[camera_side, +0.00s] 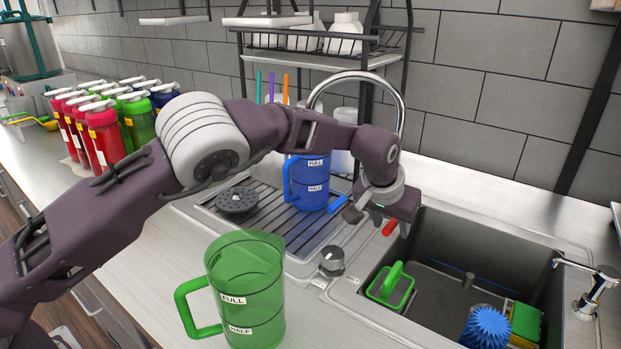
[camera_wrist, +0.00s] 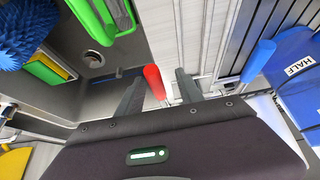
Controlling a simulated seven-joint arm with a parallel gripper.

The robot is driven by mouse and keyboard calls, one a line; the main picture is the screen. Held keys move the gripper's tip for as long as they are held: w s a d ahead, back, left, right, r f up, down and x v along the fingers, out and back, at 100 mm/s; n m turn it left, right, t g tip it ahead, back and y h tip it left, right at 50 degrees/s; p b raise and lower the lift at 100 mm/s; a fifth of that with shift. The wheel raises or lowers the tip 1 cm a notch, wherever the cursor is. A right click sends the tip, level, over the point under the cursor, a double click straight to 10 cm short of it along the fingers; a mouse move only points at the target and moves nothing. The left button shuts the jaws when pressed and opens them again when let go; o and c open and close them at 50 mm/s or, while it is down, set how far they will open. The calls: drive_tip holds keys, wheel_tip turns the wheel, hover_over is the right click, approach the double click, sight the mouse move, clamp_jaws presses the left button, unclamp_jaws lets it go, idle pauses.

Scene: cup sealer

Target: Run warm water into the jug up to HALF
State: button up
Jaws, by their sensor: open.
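A translucent green jug (camera_side: 262,290) with FULL and HALF labels stands upright on the front counter; I see no water in it. A blue jug (camera_side: 308,190) with the same labels stands on the drainboard, partly behind my arm; its inside is hidden. It also shows in the wrist view (camera_wrist: 290,88). The tap has an arched metal spout (camera_side: 372,77), its outlet hidden, a blue lever (camera_side: 337,203) and a red lever (camera_side: 389,228). My gripper (camera_side: 380,219) is open over the red lever. In the wrist view the red lever (camera_wrist: 154,82) shows between the open fingers (camera_wrist: 158,88); contact is unclear.
The sink (camera_side: 450,250) at right holds a green-handled item (camera_side: 392,285), a blue spiky brush (camera_side: 486,328) and a sponge (camera_side: 524,322). A dark knob (camera_side: 332,261) stands near its left edge. Several pump bottles (camera_side: 103,133) stand at back left. A rack (camera_side: 310,40) hangs above.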

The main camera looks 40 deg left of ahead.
clamp_jaws()
